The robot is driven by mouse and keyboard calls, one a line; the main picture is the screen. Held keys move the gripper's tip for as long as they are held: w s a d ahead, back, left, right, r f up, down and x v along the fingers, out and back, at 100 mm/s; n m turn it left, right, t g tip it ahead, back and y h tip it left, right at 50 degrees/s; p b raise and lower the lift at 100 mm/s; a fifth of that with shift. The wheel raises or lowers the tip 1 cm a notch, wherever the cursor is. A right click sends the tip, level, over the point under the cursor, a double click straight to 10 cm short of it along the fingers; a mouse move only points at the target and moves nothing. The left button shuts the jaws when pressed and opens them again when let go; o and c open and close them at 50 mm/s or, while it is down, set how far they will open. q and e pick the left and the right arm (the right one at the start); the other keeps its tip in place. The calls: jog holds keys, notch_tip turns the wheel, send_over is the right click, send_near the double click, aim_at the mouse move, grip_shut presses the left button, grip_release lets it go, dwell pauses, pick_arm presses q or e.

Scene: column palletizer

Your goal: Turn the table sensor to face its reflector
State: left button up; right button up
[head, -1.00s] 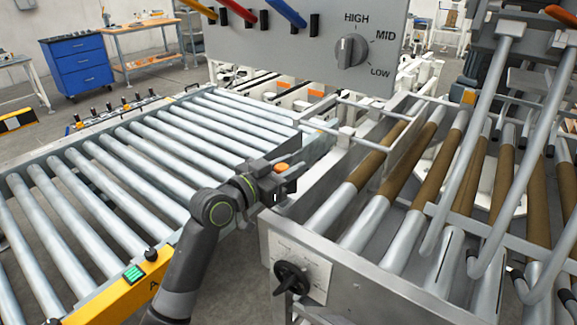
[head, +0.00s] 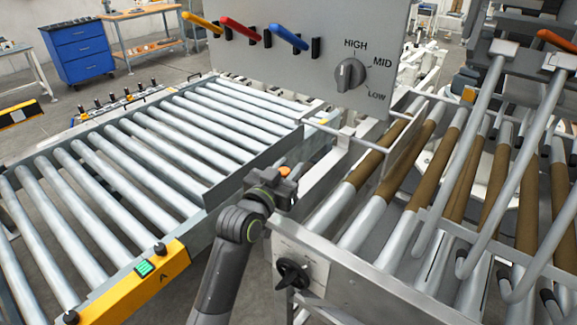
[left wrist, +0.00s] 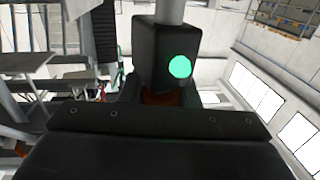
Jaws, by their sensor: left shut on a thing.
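In the left wrist view a dark box-shaped sensor (left wrist: 158,50) on a grey post fills the upper middle. A round green lamp (left wrist: 179,67) glows on its face. My left gripper (left wrist: 165,98) is shut on it, with a little orange showing between the dark gripper parts. In the head view my left gripper (head: 284,184) is in the gap between the roller table and the conveyor with brown-sleeved rollers. An orange piece shows at its tip; the sensor is mostly hidden there. I cannot make out a reflector. My right gripper is not in view.
The roller table (head: 203,196) lies left of my arm. The sleeved-roller conveyor (head: 356,290) with a black hand knob (head: 293,272) is close on the right. A grey panel (head: 310,60) with a HIGH/MID/LOW dial (head: 350,75) stands behind. Bent grey bars hang at right.

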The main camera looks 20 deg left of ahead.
pick_arm(q)
jog(key=o, duration=1)
jog(key=shift+c, duration=0.2)
jog(key=s+a+b, duration=0.2)
jog(key=s+a, duration=0.1)
jog(key=s, duration=1.4)
jog(key=shift+a+b, duration=0.2)
jog(key=shift+b, duration=0.1)
